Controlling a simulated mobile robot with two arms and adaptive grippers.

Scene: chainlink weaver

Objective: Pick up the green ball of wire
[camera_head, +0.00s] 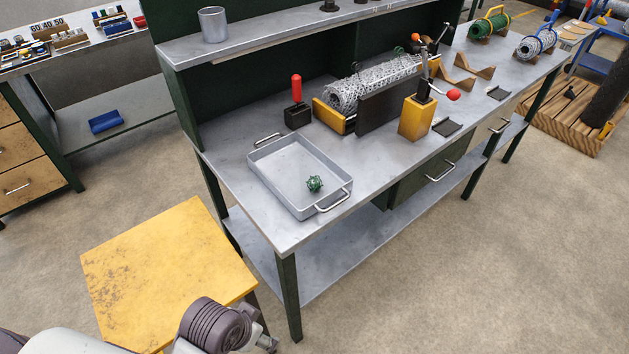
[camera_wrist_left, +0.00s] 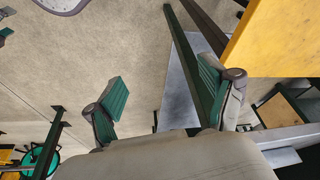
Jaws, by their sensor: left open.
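The green ball of wire (camera_head: 314,183) is small and spiky. It lies inside a grey metal tray (camera_head: 277,173) with two handles, near the tray's right-hand side, on the workbench. My left gripper (camera_wrist_left: 163,88) is open and empty in the left wrist view, its green-padded fingers spread over the floor, and the ball does not show there. Part of my left arm shows at the bottom of the head view, below and away from the tray. My right gripper is not in view.
The metal workbench (camera_head: 222,168) holds a red-handled tool (camera_head: 296,100), a roll of wire mesh (camera_head: 372,86) and a yellow block with a lever (camera_head: 416,118) beyond the tray. A cup (camera_head: 213,24) stands on the upper shelf. A yellow-topped stool (camera_head: 165,265) stands in front.

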